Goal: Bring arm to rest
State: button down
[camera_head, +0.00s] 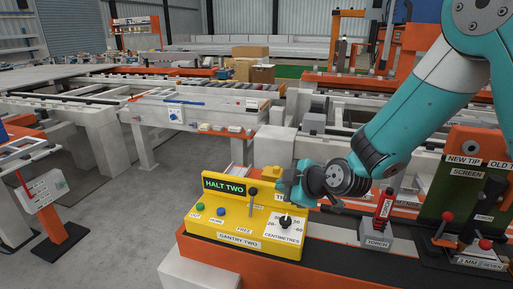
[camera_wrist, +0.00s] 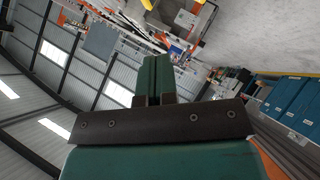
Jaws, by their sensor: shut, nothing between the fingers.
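My teal arm reaches in from the upper right of the head view. My gripper (camera_head: 284,184) is at its low end, just above the right side of the yellow control box (camera_head: 206,229). In the wrist view the two green fingers of my gripper (camera_wrist: 154,64) are pressed together with nothing between them. From the head view I cannot tell whether the gripper touches the box or its dial (camera_head: 286,222).
The box carries a "HALT TWO" display (camera_head: 223,184), a lever (camera_head: 251,203) and buttons. A red torch (camera_head: 384,206) stands in a grey holder right of my gripper. Conveyor frames lie behind; the grey floor at left is partly clear.

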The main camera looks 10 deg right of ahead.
jog(key=s+d+r+m+g, duration=0.1)
jog(key=s+r+m+g, duration=0.2)
jog(key=s, duration=0.6)
jog(key=s+d+r+m+g+h, duration=0.1)
jog(key=s+r+m+g, duration=0.2)
jog(key=s, duration=0.7)
jog(key=s+r+m+g+h, duration=0.1)
jog(key=s+r+m+g, duration=0.2)
jog(key=s, duration=0.7)
jog(key=shift+s+d+r, duration=0.25)
jog(key=shift+d+r, duration=0.15)
jog(key=shift+r, duration=0.15)
